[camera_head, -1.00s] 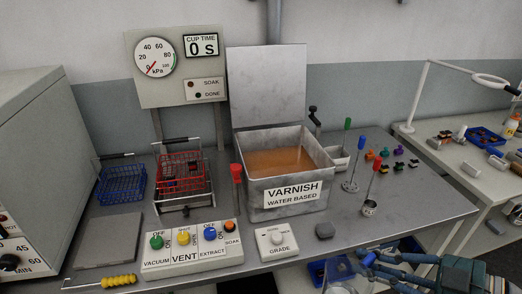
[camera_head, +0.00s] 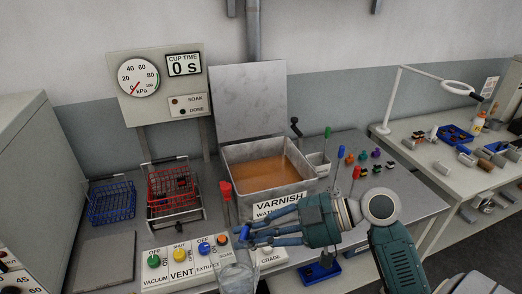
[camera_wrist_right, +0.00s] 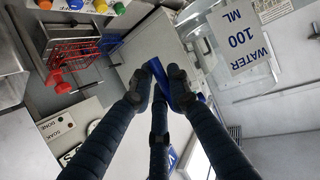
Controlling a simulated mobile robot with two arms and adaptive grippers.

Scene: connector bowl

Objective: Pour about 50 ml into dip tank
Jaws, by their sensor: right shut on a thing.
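The dip tank (camera_head: 280,199) is an open metal box labelled "VARNISH WATER BASED", with orange-brown liquid inside and a lid (camera_head: 248,105) standing up behind it. My right gripper (camera_head: 248,234) is in front of the tank's left part, over the control buttons. It is shut on the blue handle (camera_wrist_right: 158,74) of a clear container (camera_head: 236,272). A "WATER 100 ML" label (camera_wrist_right: 245,48) shows in the right wrist view, apparently on this container. The container's liquid level cannot be told. My left gripper is not in view.
A button panel (camera_head: 160,284) lies along the bench front, with a red-topped item (camera_head: 226,190) behind it. Red (camera_head: 173,194) and blue (camera_head: 111,203) wire baskets stand left of the tank. Small coloured parts (camera_head: 363,156) and a blue tray (camera_head: 320,272) are to the right.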

